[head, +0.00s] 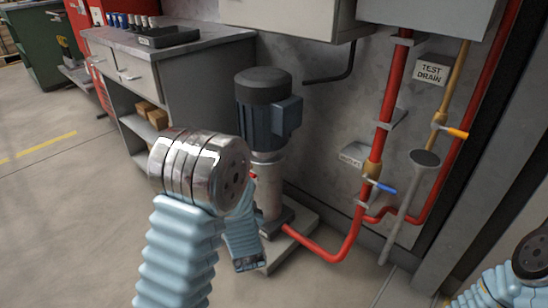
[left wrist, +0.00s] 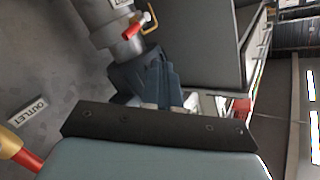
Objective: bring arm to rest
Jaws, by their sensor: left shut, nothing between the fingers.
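My left arm (head: 180,240) rises from the bottom of the head view and bends at a shiny metal joint (head: 200,172) in front of the pump. Its lower part (head: 242,240) shows behind the joint, pointing down near the pump base. The fingers of my left gripper are not clear in the head view. In the left wrist view the dark plate of my left gripper (left wrist: 160,130) crosses the lower part; it is shut and empty. My right arm (head: 515,275) shows only at the bottom right corner; its gripper is out of view.
The pump with its dark blue motor (head: 264,110) stands close behind my left arm. Red pipe (head: 325,252), a blue-handled valve (head: 380,186) and a grey funnel pipe (head: 424,160) are to the right. A workbench (head: 200,55) stands behind. Floor at left (head: 60,220) is clear.

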